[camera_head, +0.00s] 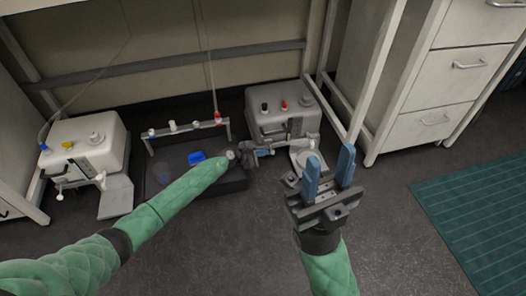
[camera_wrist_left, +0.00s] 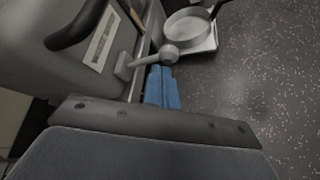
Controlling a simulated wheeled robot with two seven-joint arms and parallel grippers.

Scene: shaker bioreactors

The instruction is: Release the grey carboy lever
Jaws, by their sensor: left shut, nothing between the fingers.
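The grey carboy (camera_head: 275,122) stands on the floor at the back middle in the head view. Its body fills the upper left of the left wrist view (camera_wrist_left: 75,70). A grey lever with a rounded knob (camera_wrist_left: 169,55) sticks out of its side, just beyond my left fingertips. My left gripper (camera_head: 268,151) is shut and empty at the carboy's front; its blue fingers also show in the left wrist view (camera_wrist_left: 161,82). They look close to the lever, but I cannot tell whether they touch. My right gripper (camera_head: 330,165) is open and empty, raised in front of the carboy.
A white carboy (camera_head: 85,143) stands at the left. A small rack (camera_head: 187,130) and a dark tray (camera_head: 228,182) with a blue item (camera_head: 196,158) lie between the carboys. A white drawer cabinet (camera_head: 440,75) stands right. The front floor is clear beside a green mat (camera_head: 475,225).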

